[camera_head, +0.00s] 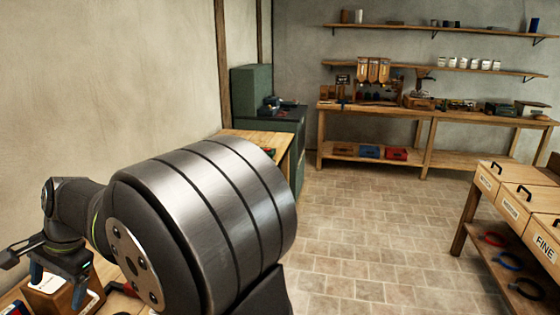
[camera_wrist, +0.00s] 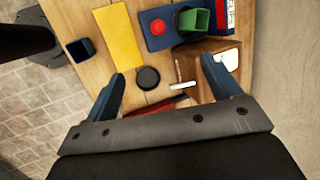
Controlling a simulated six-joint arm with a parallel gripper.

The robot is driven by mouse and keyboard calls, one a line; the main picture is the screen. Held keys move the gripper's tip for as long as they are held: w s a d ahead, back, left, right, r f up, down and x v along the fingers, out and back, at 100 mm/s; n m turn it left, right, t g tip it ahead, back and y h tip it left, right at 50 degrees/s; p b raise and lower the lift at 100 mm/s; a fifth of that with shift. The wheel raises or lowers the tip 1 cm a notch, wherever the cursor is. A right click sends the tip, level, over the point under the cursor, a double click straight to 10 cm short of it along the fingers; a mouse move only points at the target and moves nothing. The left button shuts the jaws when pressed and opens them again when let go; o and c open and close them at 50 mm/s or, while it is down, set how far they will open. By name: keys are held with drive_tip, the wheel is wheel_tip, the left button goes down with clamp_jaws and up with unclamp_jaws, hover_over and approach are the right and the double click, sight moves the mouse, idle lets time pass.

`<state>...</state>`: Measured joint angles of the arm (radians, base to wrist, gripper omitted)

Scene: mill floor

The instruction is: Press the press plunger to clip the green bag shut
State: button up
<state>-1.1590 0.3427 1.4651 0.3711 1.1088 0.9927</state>
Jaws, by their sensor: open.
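My gripper (camera_wrist: 162,70) is open, with its two blue fingers spread over the bench in the wrist view. A round black knob or cap (camera_wrist: 148,78) shows between the fingers, nearer the left one; I cannot tell whether it is the press plunger. A white bar (camera_wrist: 183,85) lies near the right finger. In the head view my gripper (camera_head: 58,285) is at the lower left, above a wooden box (camera_head: 50,300).
The wooden bench (camera_wrist: 100,20) holds a yellow strip (camera_wrist: 118,38) and a dark blue square cup (camera_wrist: 80,48). A red item (camera_wrist: 155,107) is partly hidden by my gripper. Labelled bins (camera_head: 515,205) stand at the right. The tiled floor (camera_head: 370,220) between is clear.

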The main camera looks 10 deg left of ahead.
clamp_jaws()
idle(1.4)
